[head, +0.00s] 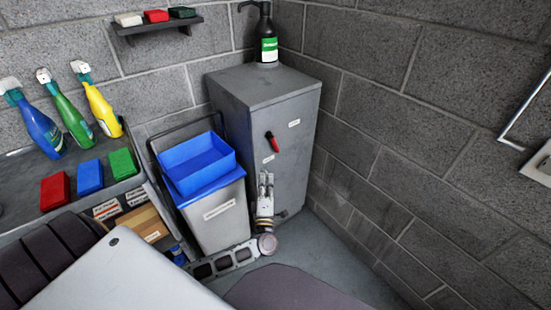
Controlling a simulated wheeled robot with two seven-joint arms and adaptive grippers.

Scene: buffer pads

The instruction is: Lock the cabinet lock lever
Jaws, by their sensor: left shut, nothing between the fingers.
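The grey cabinet (297,165) stands in the corner with its door shut. Its lock lever (272,142) is red with a dark upper end and sits on the door, tilted, its red end pointing down and to the right. Small white labels are above right of it and below it. My left gripper (266,176) is shut and empty, in front of the lower door, below the lever and apart from it in the picture. Its fingers point up. My right gripper does not show.
A grey bin (217,222) with a blue tray (197,163) stands left of the cabinet, close to my left arm. A dispenser bottle (267,40) stands on the cabinet. Spray bottles and coloured blocks sit on the left shelf (20,190). The floor right of the cabinet is clear.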

